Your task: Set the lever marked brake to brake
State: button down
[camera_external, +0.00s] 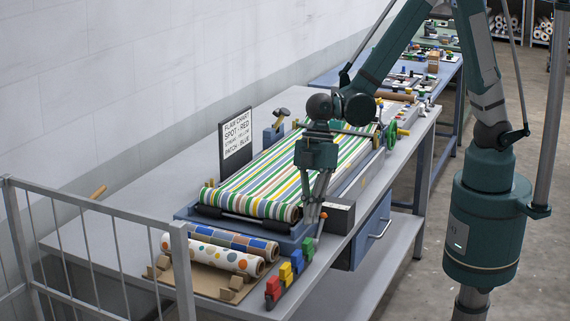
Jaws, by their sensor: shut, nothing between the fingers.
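My gripper (311,213) is shut and empty. It points down at the front right corner of the calender press (205,219), which carries a striped cloth (262,177). A small lever with an orange-red tip (323,215) stands right beside my fingertips. I cannot tell whether they touch it. A dark box with a pale label (339,214) is just to its right. No brake marking is readable at this size, so I cannot confirm that this is the brake lever or tell its setting.
Red, yellow, blue and green blocks (285,273) line the table's front edge. Two patterned rolls (213,255) lie in a holder at the front. A flaw chart sign (236,139) stands behind the press. A green handwheel (390,136) is at its far end. The table's left side is mostly clear.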

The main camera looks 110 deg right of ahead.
jog(key=v, duration=1)
jog(key=shift+w+r, duration=0.35)
jog(key=shift+r, duration=0.15)
jog(key=shift+s+a, duration=0.1)
dwell(0.3)
jog(key=s+r+m+t+h+b, duration=0.1)
jog(key=s+r+m+t+b, duration=0.1)
jog(key=s, duration=0.9)
jog(key=s+r+m+t+h+b, duration=0.2)
jog(key=s+m+b, duration=0.3)
jog(key=s, duration=0.7)
jog(key=shift+s+a+t, duration=0.2)
jog(key=shift+a+t, duration=0.05)
jog(key=shift+t, duration=0.15)
